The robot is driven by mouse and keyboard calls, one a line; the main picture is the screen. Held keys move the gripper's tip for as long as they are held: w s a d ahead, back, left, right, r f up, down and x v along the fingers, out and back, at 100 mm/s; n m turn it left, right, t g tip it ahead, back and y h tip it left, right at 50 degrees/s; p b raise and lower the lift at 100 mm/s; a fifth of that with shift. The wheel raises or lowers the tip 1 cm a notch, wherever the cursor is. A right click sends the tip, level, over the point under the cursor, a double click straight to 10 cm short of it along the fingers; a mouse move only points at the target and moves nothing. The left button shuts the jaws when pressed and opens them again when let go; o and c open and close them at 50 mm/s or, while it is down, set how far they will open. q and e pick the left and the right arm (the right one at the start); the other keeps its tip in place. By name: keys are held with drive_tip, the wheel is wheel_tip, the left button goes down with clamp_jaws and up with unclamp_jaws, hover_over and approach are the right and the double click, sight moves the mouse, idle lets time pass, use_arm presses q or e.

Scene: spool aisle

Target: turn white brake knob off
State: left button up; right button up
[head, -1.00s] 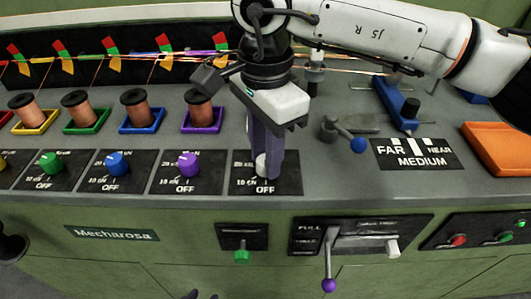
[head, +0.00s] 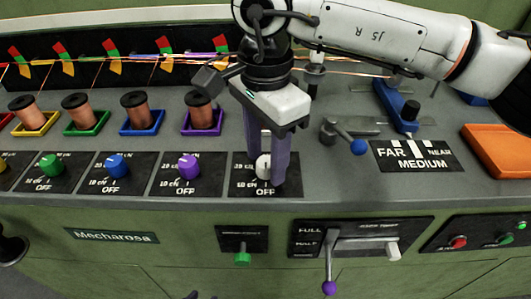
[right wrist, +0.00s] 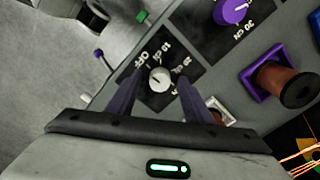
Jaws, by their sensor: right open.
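The white brake knob (head: 263,165) sits on the black dial plate at the right end of the row of knobs, with OFF printed at the plate's front edge. My right gripper (head: 266,174) points down over this plate, open, with one purple finger on each side of the knob. In the right wrist view the white knob (right wrist: 159,79) shows between the two separated fingertips (right wrist: 157,86). I cannot tell whether either finger touches it, or exactly which mark it points at. My left gripper is not in view.
The purple knob (head: 188,166), blue knob (head: 117,166) and green knob (head: 51,165) stand to the left. Copper spools in coloured trays are behind them. A blue-ended lever (head: 358,146) is to the right. A purple-ended lever (head: 329,287) hangs on the front panel.

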sight(266, 161)
wheel_tip(266, 161, up, 10)
drive_tip(key=shift+r+p, duration=0.15)
drive_tip(key=shift+p, duration=0.25)
